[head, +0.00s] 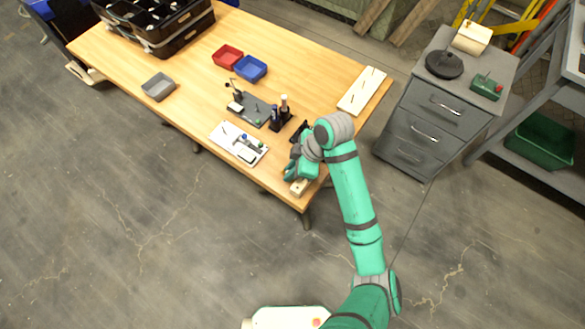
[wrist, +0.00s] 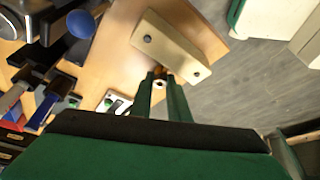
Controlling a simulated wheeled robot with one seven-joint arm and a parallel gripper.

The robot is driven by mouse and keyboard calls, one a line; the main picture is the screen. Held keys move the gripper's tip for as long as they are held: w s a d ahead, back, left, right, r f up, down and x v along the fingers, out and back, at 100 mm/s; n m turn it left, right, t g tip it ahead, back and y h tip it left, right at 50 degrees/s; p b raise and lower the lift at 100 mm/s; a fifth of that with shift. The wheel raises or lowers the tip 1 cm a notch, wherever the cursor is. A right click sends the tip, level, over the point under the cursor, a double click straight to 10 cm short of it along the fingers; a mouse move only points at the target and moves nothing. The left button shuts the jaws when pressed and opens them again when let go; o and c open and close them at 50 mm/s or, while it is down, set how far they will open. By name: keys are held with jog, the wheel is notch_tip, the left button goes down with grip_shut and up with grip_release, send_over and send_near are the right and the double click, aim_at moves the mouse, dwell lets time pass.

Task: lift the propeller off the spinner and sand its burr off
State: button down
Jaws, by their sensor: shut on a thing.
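My gripper (wrist: 165,80) is shut on a small coppery piece with a pale round spot, which I take to be the propeller (wrist: 160,85). Most of it is hidden between the green fingers, and its burr cannot be made out. A pale block (wrist: 171,45) with two dark screw heads lies just beyond the fingertips at the table corner. Whether the held piece touches the block I cannot tell. The block also shows in the head view (head: 300,187), partly under my gripper (head: 291,171). I cannot single out the spinner.
The wooden table (head: 190,60) bears a white plate (head: 225,130) with a blue knob, a dark grey plate (head: 262,107), red (head: 228,56) and blue (head: 250,68) bins, a grey tray (head: 158,86) and a pale board (head: 362,91). A grey cabinet (head: 430,110) stands right.

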jog(key=shift+s+a, duration=0.15)
jog(key=shift+s, duration=0.05)
jog(key=shift+w, duration=0.1)
jog(key=shift+w+d, duration=0.4)
jog(key=shift+d, duration=0.05)
jog(key=shift+w+d, duration=0.1)
jog(key=shift+w, duration=0.05)
jog(key=shift+w+d, duration=0.25)
jog(key=shift+w, duration=0.2)
jog(key=shift+w+d, duration=0.1)
jog(key=shift+w, duration=0.05)
jog(key=shift+w+d, duration=0.25)
jog(key=shift+w, duration=0.1)
jog(key=shift+s+a, duration=0.1)
jog(key=shift+s, duration=0.05)
